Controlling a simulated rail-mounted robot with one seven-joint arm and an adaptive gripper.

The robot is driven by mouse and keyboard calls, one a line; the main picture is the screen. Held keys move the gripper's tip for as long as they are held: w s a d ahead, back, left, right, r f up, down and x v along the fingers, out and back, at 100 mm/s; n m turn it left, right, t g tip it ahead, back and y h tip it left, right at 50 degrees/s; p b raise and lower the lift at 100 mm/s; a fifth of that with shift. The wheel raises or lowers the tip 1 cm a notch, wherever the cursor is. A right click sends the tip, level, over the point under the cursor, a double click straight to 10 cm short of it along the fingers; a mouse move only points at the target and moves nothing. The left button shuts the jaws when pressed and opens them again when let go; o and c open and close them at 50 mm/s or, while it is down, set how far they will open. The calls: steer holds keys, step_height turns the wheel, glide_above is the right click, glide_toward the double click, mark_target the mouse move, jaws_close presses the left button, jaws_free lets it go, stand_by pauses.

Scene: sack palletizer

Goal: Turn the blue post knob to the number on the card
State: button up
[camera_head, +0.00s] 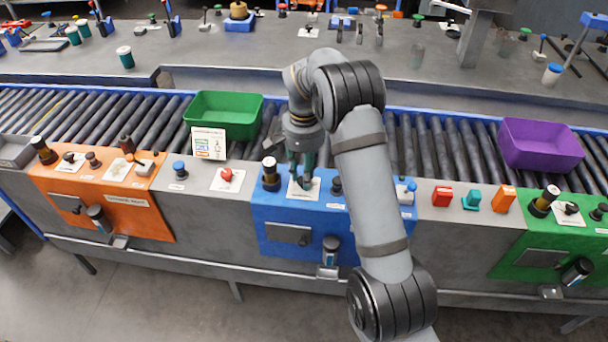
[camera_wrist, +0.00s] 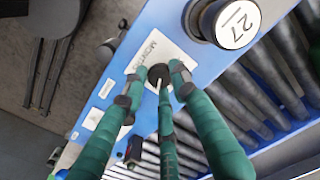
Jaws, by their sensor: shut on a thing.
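The blue post (camera_head: 262,225) is a blue panel on the front of the console. My gripper (camera_head: 302,180) points down over its white dial plate (camera_head: 296,192). In the wrist view, the green fingers of my gripper (camera_wrist: 158,80) are closed around a small black knob (camera_wrist: 157,71) with a pale pointer line. The dial plate (camera_wrist: 157,46) shows partly printed letters; its scale is mostly hidden by the fingers. A white card (camera_head: 209,144) with coloured marks stands in front of the green bin; its number is too small to read.
An orange panel (camera_head: 135,215) and a green panel (camera_head: 520,255) flank the blue one. A green bin (camera_head: 224,104) and a purple bin (camera_head: 540,145) sit on the roller conveyor.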

stand_by(0.3)
steer(key=o, duration=1.2)
steer(key=shift+c, duration=0.2)
step_height(320, 180, up, 12)
step_height(320, 180, down, 12)
steer(key=shift+f, duration=0.1)
stand_by(0.4)
stand_by(0.3)
